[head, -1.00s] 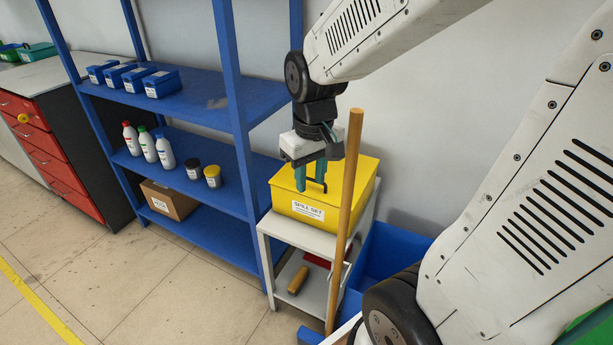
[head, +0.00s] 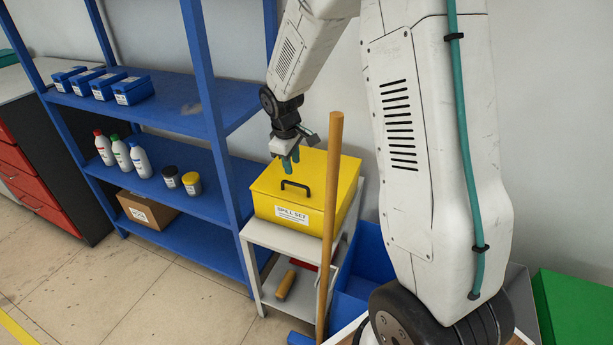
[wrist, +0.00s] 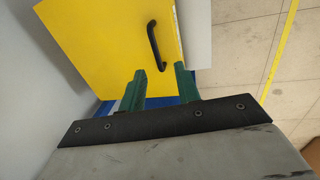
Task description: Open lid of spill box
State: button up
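The yellow spill box (head: 265,208) has a "SPILL SET" label on its front and stands on a small light table. Its lid (head: 325,182) looks shut and lies flat, with a black handle (head: 296,187) near the front edge. The lid (wrist: 95,40) and handle (wrist: 155,45) also show in the wrist view. My gripper (head: 290,166) points down above the lid, behind and a little left of the handle. Its teal fingers are apart and empty in the wrist view (wrist: 160,69), with the handle beyond the fingertips. I cannot tell the exact height above the lid.
A wooden pole (head: 330,230) stands upright in front of the box's right part. A blue shelf (head: 190,110) with bottles, jars and bins is close on the left. A blue container (head: 372,262) is right of the small table (head: 262,236). The wall is behind.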

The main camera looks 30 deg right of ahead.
aim_at(295, 184)
jog(key=f, duration=0.3)
jog(key=w+d+f, duration=0.1)
jog(key=f, duration=0.1)
jog(key=w+d+f, duration=0.1)
jog(key=f, duration=0.2)
jog(key=shift+f, duration=0.3)
jog(key=shift+c, duration=0.3)
grip_shut()
jog(key=shift+r, duration=0.1)
